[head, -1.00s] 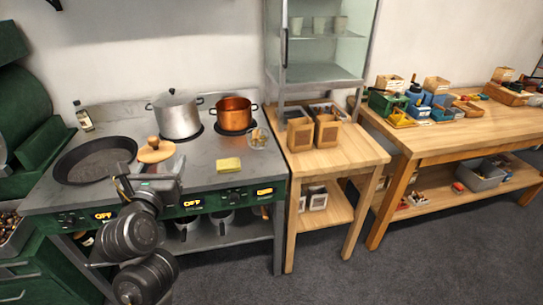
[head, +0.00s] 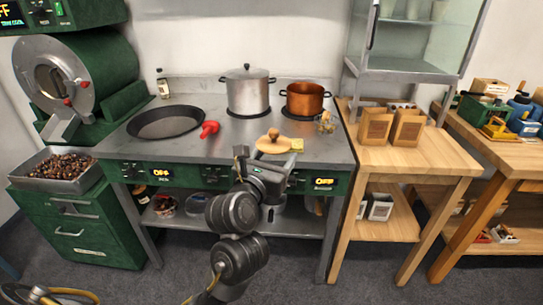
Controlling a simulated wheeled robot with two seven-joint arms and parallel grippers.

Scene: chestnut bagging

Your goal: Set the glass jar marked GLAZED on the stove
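My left gripper (head: 258,178) is in front of the stove's front edge in the head view. Just above it shows a round wooden lid with a ball knob (head: 272,143), which moves with the gripper. The gripper appears shut on the lidded jar. The jar's glass body and any label are hidden or too small to read. The stove (head: 225,150) has a grey top and a green front with OFF displays. The jar's lid overlaps the stove's front right area in the picture. My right gripper is not in view.
A dark pan (head: 165,122) with a red grip (head: 209,129), a steel pot (head: 248,92) and a copper pot (head: 305,99) stand on the stove. A yellow sponge (head: 297,145) and a small glass container (head: 326,122) are near the lid. Clear top lies between pan and lid.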

